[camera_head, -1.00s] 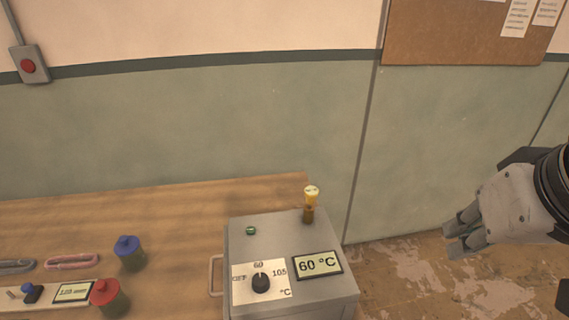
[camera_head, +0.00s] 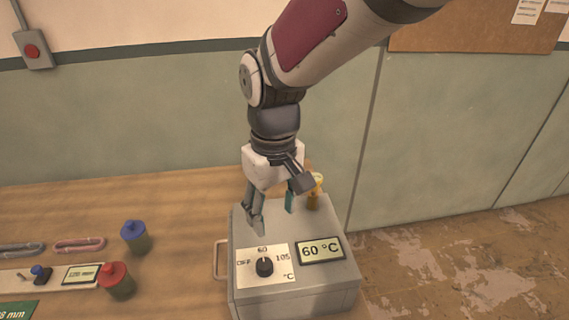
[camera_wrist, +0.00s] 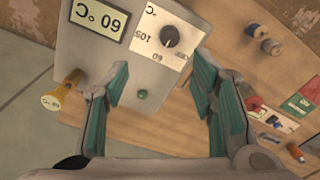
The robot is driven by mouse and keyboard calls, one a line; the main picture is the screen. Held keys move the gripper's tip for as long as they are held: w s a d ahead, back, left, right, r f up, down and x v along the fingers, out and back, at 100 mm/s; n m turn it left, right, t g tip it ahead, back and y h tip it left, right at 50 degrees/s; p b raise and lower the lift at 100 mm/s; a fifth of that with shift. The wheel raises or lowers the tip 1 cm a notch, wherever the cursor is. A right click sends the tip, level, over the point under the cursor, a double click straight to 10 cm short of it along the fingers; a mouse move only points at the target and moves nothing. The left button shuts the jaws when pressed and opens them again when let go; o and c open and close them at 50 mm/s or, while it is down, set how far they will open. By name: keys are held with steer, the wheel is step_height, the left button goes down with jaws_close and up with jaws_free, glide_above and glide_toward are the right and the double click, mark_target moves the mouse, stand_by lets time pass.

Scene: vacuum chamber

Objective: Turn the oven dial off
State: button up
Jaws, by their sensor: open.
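The oven (camera_head: 300,290) is a grey box on the right end of the wooden bench. Its black dial (camera_head: 264,267) sits on a white plate marked OFF, 60 and 105 °C, and its pointer is toward 60. The display (camera_head: 320,250) reads 60 °C. My gripper (camera_head: 274,217) is open and empty above the back of the oven top, behind the dial, pointing down. In the wrist view the dial (camera_wrist: 169,36) lies beyond the fingertips, apart from them, and a small green light (camera_wrist: 142,94) shows between the fingers.
A blue-lidded jar (camera_head: 135,237) and a red-lidded jar (camera_head: 116,280) stand left of the oven handle (camera_head: 218,260). The wall rises behind the bench.

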mark_target(264, 263)
steer(key=shift+n, duration=0.4)
steer(key=f, duration=0.5)
steer(key=a+f, duration=0.1)
steer(key=f, duration=0.4)
steer(key=a+f, duration=0.1)
steer(key=f, duration=0.4)
steer(key=shift+s+a+f+p, duration=0.15)
steer(key=shift+a+f+p, duration=0.05)
steer(key=shift+f+p, duration=0.2)
steer(key=shift+c, duration=0.5)
steer(key=c, duration=1)
